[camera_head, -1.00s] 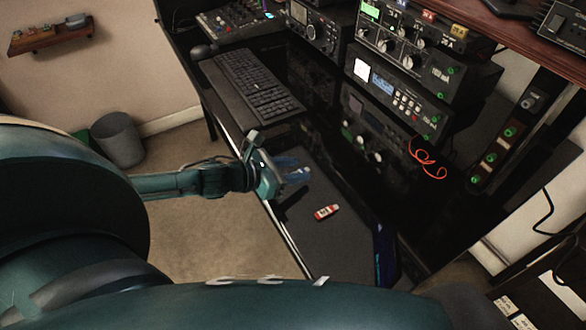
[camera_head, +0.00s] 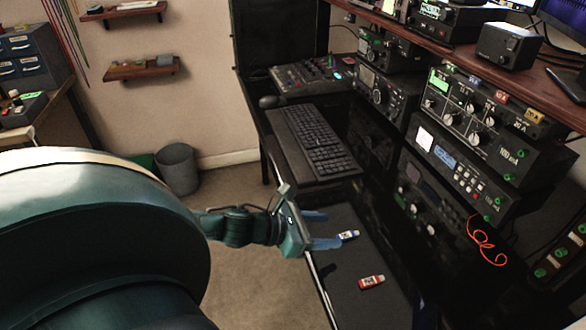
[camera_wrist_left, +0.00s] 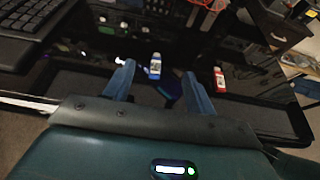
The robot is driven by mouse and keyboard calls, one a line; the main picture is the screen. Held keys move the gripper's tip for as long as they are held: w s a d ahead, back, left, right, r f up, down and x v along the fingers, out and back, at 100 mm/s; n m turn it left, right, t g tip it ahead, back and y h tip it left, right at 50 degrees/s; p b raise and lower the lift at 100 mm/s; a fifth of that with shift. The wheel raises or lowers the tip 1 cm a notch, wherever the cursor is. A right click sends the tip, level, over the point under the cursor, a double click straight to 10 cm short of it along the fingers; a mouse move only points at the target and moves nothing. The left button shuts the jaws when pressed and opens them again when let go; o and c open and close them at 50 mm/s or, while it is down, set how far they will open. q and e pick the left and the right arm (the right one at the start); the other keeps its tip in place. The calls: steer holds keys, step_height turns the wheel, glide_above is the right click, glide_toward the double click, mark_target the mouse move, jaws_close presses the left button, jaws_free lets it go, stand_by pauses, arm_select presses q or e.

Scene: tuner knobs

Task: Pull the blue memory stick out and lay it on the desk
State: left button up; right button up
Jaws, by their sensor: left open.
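A small blue stick (camera_head: 348,235) with a white label, which I take for the blue memory stick, is at the dark desk surface (camera_head: 345,275) just beyond my left fingertips. My left gripper (camera_head: 328,229) is open, its blue fingers pointing toward the stick. In the left wrist view the blue stick (camera_wrist_left: 155,66) shows between the two spread fingers of the left gripper (camera_wrist_left: 159,72), apart from both. I cannot tell whether it is plugged into anything. My right gripper is not in view.
A similar red stick (camera_head: 372,281) lies nearer on the desk and also shows in the wrist view (camera_wrist_left: 220,80). A keyboard (camera_head: 312,143) sits behind the gripper. Stacked radio units (camera_head: 452,165) and an orange cord (camera_head: 485,245) are to the right. Dark surface around the red stick is clear.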

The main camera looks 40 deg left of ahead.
arm_select(q)
steer(key=p+v, duration=0.2)
steer(key=v, duration=0.5)
steer(key=shift+s+a, duration=0.2)
steer(key=shift+s, duration=0.1)
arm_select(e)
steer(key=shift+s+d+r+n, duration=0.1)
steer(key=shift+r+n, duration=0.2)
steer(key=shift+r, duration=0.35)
arm_select(q)
steer(key=shift+r, duration=0.1)
step_height(320, 180, up, 7)
steer(key=p, duration=0.8)
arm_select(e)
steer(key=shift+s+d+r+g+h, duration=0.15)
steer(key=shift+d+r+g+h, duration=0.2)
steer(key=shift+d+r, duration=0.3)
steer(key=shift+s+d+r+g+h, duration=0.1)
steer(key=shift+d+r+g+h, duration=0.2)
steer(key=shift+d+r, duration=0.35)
